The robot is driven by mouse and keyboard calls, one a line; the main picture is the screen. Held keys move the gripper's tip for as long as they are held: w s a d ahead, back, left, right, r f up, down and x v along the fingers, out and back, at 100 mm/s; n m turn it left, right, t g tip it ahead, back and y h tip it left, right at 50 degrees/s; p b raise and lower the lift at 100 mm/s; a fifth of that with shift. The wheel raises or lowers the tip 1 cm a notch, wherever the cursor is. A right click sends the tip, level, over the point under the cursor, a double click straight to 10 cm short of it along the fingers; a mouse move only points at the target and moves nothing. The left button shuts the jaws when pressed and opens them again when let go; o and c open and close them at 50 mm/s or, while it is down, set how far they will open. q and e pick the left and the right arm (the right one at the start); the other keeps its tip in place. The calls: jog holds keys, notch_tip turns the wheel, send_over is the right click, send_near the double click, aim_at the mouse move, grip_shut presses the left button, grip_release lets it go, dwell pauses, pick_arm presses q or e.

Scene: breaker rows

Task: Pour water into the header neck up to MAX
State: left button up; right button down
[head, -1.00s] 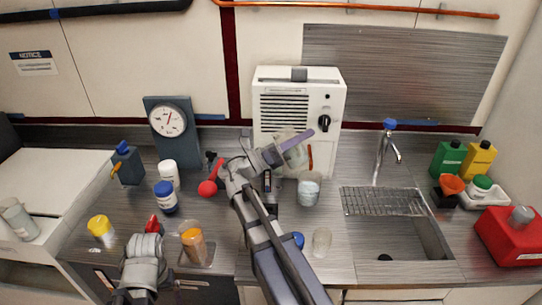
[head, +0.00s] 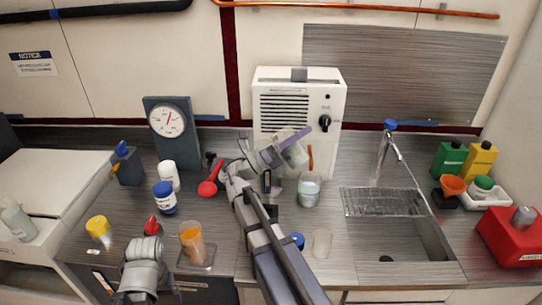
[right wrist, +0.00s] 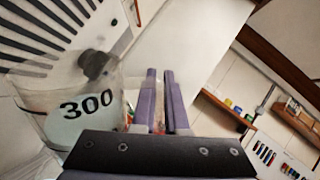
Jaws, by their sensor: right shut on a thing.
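My right gripper (head: 288,147) is raised in front of the white unit (head: 327,95) and shut on a clear beaker (head: 296,154). In the right wrist view the beaker (right wrist: 75,115) bears the mark 300 and holds pale, clear liquid. It stands left of the purple fingers (right wrist: 160,98); the grip point itself is hidden. A second clear vessel (head: 309,190) with pale liquid stands on the counter below. I cannot make out the header neck or a MAX mark. My left gripper (head: 146,245) is low at the front left; its fingers are not clear.
A sink (head: 415,240) with a drying rack (head: 382,202) is at the right.

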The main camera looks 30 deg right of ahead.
jog(key=shift+w+a+r+n+t+h+b, duration=0.1)
jog(key=shift+w+n+t+h+b, duration=0.15)
jog(key=shift+n+h+b, duration=0.25)
jog(key=shift+w+a+r+n+t+h+b, duration=0.1)
jog(key=shift+w+n+t+h+b, duration=0.15)
jog(key=shift+n, duration=0.45)
dwell(0.3)
jog(key=shift+w+a+r+n+t+h, duration=0.2)
jog(key=shift+r+n+t+h, duration=0.2)
jog(key=shift+n, duration=0.2)
jog(key=shift+w+a+r+n+t+h, duration=0.1)
jog(key=shift+w+r+n+t+h, duration=0.1)
jog(key=shift+r+n+t+h, duration=0.25)
dwell(1.4)
jog(key=shift+w+f+n+t+b, duration=0.3)
jog(key=shift+n+t+b, duration=0.15)
jog(key=shift+n+b, duration=0.3)
dwell(0.7)
jog(key=shift+w+a+f+n+t+h+b, duration=0.1)
jog(key=shift+w+a+n+t+h+b, duration=0.15)
jog(key=shift+n+t, duration=0.6)
jog(key=shift+w+a+f+n+t+h+b, duration=0.15)
jog(key=shift+w+n+t+b, duration=0.15)
jog(key=shift+n+t, duration=0.5)
dwell(0.9)
